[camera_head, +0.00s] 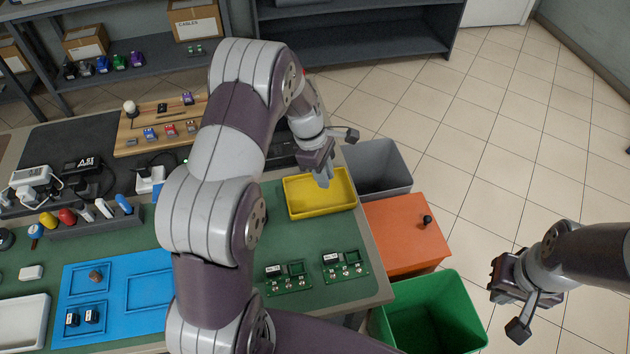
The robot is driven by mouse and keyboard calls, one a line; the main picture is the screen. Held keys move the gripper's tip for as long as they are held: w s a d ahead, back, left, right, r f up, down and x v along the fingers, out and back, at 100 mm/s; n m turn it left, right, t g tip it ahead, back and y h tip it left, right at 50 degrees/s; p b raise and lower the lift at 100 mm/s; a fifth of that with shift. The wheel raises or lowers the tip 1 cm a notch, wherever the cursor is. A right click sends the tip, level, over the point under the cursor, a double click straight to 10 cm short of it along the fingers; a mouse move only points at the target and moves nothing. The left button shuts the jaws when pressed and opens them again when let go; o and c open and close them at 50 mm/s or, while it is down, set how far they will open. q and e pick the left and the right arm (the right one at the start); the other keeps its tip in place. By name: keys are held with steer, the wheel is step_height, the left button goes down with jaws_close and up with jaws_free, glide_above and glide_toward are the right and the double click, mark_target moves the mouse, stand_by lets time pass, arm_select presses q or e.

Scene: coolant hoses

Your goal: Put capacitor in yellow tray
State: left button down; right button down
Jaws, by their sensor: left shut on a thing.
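The yellow tray (291,199) lies on the green mat near the right edge of the workbench, and no thing shows on its visible floor. My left gripper (323,179) points down over the tray's back part. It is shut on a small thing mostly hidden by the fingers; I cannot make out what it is. Small black parts that may be capacitors stand in a blue tray (117,338) at the lower left. My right gripper (496,278) hangs over the floor at the right, away from the bench; its opening cannot be made out.
Two green circuit boards (345,264) lie in front of the yellow tray. A grey bin (385,168), an orange cabinet (400,235) and a green bin (432,310) stand along the bench's right side. My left arm covers the bench's middle.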

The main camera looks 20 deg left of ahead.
arm_select(q)
steer(key=shift+w+a+f, duration=0.2)
steer(key=shift+a+f, duration=0.45)
steer(key=shift+a, duration=0.35)
steer(key=shift+a+x, duration=0.25)
steer(key=shift+x, duration=0.8)
steer(key=shift+a+x, duration=0.25)
steer(key=shift+x, duration=0.8)
steer(key=c, duration=1)
jaws_free()
steer(key=shift+f, duration=0.1)
steer(key=v, duration=1.2)
steer(key=s+d+r+m+y, duration=0.1)
steer(key=s+d+m, duration=0.1)
steer(key=s+m, duration=0.4)
steer(key=s+d+r+m+t+y, duration=0.1)
steer(key=s+d+m, duration=0.2)
steer(key=s+m, duration=0.3)
steer(key=s+d+r+m+y, duration=0.1)
steer(key=s+d+m, duration=0.2)
steer(key=s+m, duration=0.3)
steer(key=shift+d+r+m, duration=0.1)
steer(key=shift+m, duration=0.3)
